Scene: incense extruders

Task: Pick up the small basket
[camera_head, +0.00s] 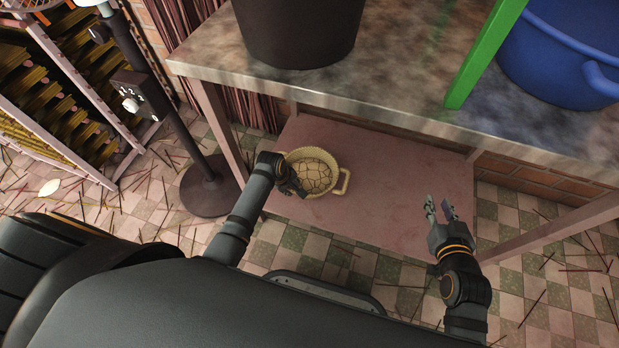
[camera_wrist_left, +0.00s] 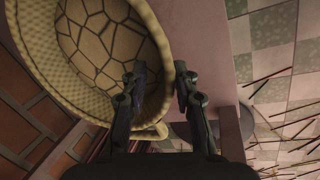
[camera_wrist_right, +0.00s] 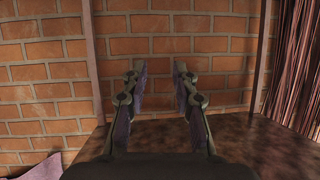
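The small basket (camera_head: 330,190) is round, cream and woven, with a looped handle on its right side. It stands on the pinkish lower shelf of the table. My left gripper (camera_head: 294,184) is at its left rim, partly hidden by my own wrist. In the left wrist view, the basket (camera_wrist_left: 88,98) fills the upper left. The left gripper (camera_wrist_left: 160,75) has its fingers apart, one over the basket's inside and one beyond the rim; contact cannot be told. My right gripper (camera_head: 440,207) is open and empty, right of the basket; it also shows in the right wrist view (camera_wrist_right: 159,68).
The tabletop (camera_head: 400,97) overhangs the shelf (camera_head: 405,190) and bears a dark pot (camera_head: 298,35) and a blue tub (camera_head: 560,60). A dark stand (camera_head: 205,185) is left of the shelf. Thin sticks litter the checkered floor. The shelf right of the basket is clear.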

